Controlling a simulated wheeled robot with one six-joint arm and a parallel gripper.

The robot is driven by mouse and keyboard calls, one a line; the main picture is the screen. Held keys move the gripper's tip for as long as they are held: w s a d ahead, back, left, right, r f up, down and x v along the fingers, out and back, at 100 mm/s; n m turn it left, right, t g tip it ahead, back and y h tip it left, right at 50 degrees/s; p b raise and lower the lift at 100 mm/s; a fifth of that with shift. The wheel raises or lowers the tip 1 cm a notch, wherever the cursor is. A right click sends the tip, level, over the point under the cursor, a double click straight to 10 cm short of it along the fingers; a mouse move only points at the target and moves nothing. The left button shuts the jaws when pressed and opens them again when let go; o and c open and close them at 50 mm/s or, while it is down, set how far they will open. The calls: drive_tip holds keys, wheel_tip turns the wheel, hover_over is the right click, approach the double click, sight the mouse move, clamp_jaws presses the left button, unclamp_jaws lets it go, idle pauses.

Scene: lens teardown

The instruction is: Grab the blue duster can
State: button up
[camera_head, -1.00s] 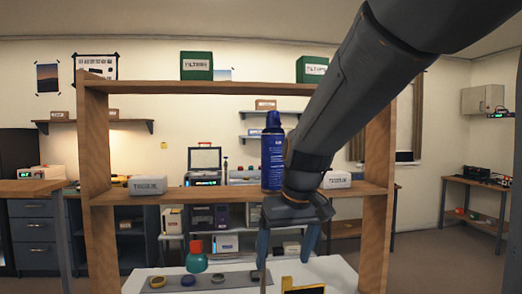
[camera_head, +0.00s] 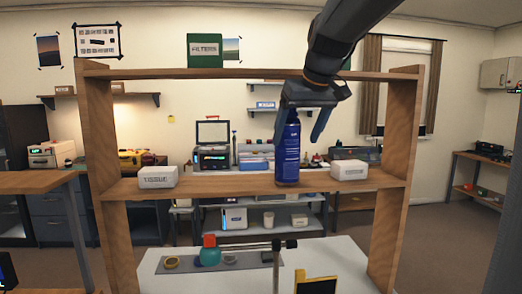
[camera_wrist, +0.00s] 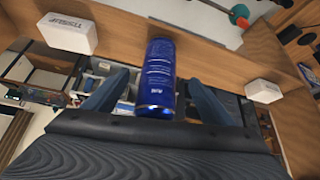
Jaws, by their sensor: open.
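The blue duster can (camera_head: 287,158) stands upright on the middle board of the wooden shelf frame. Its upper end is partly covered by my gripper in the head view. My gripper (camera_head: 299,137) is open at the height of the can's top, one finger on each side of it in the picture. In the wrist view, the can (camera_wrist: 157,75) shows between the two spread fingers of my gripper (camera_wrist: 160,82). The fingers do not appear closed on it. I cannot tell how far down the can they reach.
The wooden shelf board (camera_head: 230,187) also bears a white box labelled tissue (camera_head: 158,177) to the left and another white box (camera_head: 349,170) to the right. A green box (camera_head: 205,50) sits on the top board. A white table (camera_head: 345,255) with small parts stands below.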

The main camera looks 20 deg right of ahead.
sight(289, 134)
drive_tip(key=w+p, duration=0.2)
drive_tip(key=w, duration=0.2)
drive_tip(key=shift+w, duration=0.35)
drive_tip(key=shift+w+f+p, duration=0.15)
drive_tip(key=shift+w+p, duration=0.1)
drive_tip(key=shift+p, duration=0.2)
drive_tip(key=shift+w+f, duration=0.2)
drive_tip(key=shift+f, duration=0.2)
drive_tip(key=shift+c, duration=0.4)
drive_tip(key=c, duration=1.8)
drive_tip(key=shift+c, duration=0.4)
